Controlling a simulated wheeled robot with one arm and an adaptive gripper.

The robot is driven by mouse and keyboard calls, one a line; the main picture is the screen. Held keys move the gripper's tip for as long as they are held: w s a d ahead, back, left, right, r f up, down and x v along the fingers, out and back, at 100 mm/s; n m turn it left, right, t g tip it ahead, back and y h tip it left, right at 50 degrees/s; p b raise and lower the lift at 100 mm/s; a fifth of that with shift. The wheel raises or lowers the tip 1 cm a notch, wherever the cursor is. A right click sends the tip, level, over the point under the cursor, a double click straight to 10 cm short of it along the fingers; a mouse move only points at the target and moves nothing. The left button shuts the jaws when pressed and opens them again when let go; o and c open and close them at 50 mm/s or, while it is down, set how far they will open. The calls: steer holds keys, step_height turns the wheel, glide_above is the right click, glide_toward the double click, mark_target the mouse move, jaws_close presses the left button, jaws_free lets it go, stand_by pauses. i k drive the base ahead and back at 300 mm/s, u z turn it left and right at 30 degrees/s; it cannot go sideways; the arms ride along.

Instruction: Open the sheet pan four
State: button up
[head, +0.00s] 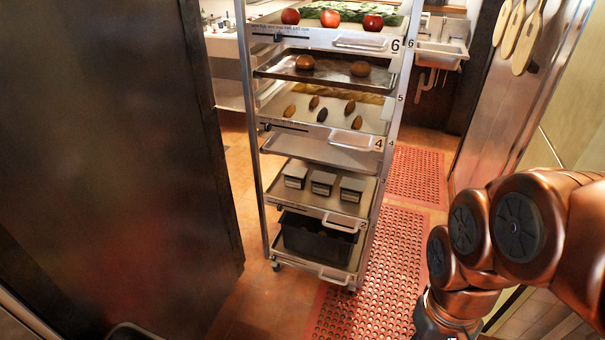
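A metal rack stands at the centre of the head view, with several sheet pans on its levels. My arm comes in at the right and bends down to the bottom edge. Only a dark part of my gripper (432,320) shows there, apart from the rack. Its fingers are cut off by the frame, so open or shut is hidden.
Pan six (320,40) above holds red fruit, and a dark pan (325,72) holds two brown rounds. Lower are small black boxes (322,182) and a black bin (315,240). A large dark panel (110,160) blocks the left. Red mats (368,300) cover open floor on the right.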

mark_target(337, 130)
steer(key=u, duration=1.15)
steer(key=i, duration=0.35)
steer(key=z, duration=0.4)
